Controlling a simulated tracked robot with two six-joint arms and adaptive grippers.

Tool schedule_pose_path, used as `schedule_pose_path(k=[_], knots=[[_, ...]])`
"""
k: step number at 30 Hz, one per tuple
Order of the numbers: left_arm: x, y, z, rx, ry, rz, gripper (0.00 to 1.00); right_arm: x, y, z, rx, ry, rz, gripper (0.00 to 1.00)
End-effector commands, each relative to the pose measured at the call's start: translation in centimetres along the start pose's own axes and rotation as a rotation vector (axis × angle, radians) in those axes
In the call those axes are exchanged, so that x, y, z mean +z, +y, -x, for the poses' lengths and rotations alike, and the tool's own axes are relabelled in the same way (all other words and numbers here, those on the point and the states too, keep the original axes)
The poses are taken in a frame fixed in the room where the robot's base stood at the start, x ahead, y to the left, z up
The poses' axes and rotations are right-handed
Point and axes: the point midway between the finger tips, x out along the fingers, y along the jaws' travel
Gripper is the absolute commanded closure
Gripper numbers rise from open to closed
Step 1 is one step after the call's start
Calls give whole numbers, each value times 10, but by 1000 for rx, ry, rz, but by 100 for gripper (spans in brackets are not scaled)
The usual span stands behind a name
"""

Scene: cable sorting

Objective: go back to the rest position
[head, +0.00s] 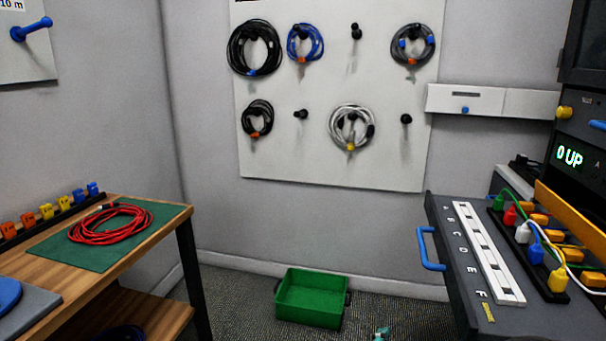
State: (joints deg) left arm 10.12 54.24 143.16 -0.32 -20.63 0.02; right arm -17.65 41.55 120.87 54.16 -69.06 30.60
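Neither of my grippers shows in the head view, and no part of my arms can be made out. A coiled red cable (110,224) lies on the green mat (75,250) on the wooden table (150,250) at the left. Coiled cables hang on the white wall board (310,100): a black coil (235,62), a blue coil (318,48), a grey coil (429,50), a smaller black coil (247,119) and a white coil (334,122). Several black pegs are bare.
An empty-looking green bin (311,299) stands on the carpet. A small teal and white thing (381,333), unclear, is at the bottom edge.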

Motion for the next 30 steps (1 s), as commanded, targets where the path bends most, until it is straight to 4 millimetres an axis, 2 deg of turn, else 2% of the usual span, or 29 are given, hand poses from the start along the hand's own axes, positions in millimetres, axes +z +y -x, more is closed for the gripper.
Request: schedule_pose_path(k=[1,2,5,6,9,12,15,22,24,30], knots=[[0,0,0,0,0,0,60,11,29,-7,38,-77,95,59],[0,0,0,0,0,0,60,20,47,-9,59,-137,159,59],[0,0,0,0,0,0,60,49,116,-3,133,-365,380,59],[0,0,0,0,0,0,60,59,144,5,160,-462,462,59],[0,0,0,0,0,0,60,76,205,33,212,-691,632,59],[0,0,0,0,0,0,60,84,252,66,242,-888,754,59],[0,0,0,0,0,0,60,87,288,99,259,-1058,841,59],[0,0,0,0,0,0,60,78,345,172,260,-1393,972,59],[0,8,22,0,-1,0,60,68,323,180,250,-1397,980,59],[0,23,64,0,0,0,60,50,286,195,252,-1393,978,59]])
